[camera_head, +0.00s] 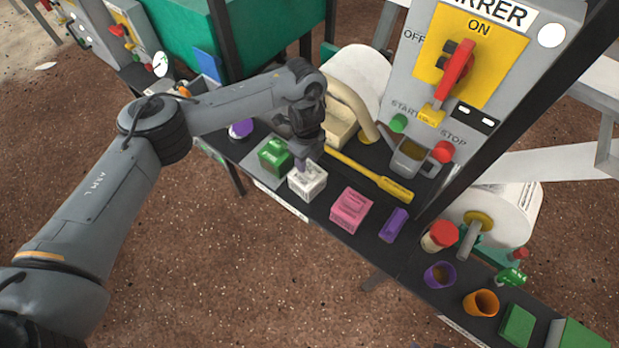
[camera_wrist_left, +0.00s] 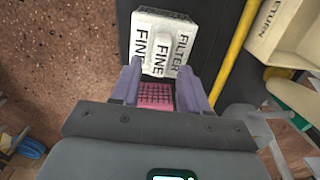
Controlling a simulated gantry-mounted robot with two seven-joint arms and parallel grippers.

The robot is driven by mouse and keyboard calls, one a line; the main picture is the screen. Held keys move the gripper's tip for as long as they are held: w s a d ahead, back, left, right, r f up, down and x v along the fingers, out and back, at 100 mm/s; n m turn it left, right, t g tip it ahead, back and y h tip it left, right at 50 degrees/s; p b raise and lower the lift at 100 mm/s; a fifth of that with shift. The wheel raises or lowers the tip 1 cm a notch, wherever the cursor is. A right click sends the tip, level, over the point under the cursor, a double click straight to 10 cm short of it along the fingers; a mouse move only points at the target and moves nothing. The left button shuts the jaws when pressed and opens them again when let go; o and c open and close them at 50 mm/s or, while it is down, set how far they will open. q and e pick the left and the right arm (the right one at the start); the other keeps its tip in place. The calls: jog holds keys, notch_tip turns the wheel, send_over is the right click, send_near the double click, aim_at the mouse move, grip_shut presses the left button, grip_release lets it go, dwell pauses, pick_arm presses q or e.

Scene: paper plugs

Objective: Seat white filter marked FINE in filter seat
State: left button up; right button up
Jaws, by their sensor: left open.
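The white filter (camera_head: 307,182) stands on the dark shelf between a green block and a pink block. In the left wrist view the white filter (camera_wrist_left: 163,45) shows FILTER and FINE lettering and a raised grip on top. My left gripper (camera_head: 306,162) points down just over it. In the left wrist view the left gripper (camera_wrist_left: 160,80) is open, its two fingers apart near the filter's raised grip; I cannot tell whether they touch it. I cannot tell for certain which part is the filter seat. My right gripper is not in view.
The green block (camera_head: 275,156), pink block (camera_head: 350,209) and purple block (camera_head: 394,225) stand on the same shelf. A yellow bar (camera_head: 365,177) lies behind the white filter. A beige bin (camera_wrist_left: 285,35) marked RETURN is beside it. The switch panel (camera_head: 478,75) rises behind.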

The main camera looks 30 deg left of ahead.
aim_at(307, 168)
pick_arm(q)
jog(key=shift+f, duration=0.2)
jog(key=shift+f+b, duration=0.4)
jog(key=shift+f, duration=1.4)
jog(key=shift+c, duration=0.2)
grip_shut()
jog(key=shift+r, duration=0.15)
jog(key=shift+r+p, duration=1.1)
jog(key=shift+p, duration=0.3)
jog(key=shift+r+p, duration=1.3)
jog(key=shift+p, duration=0.1)
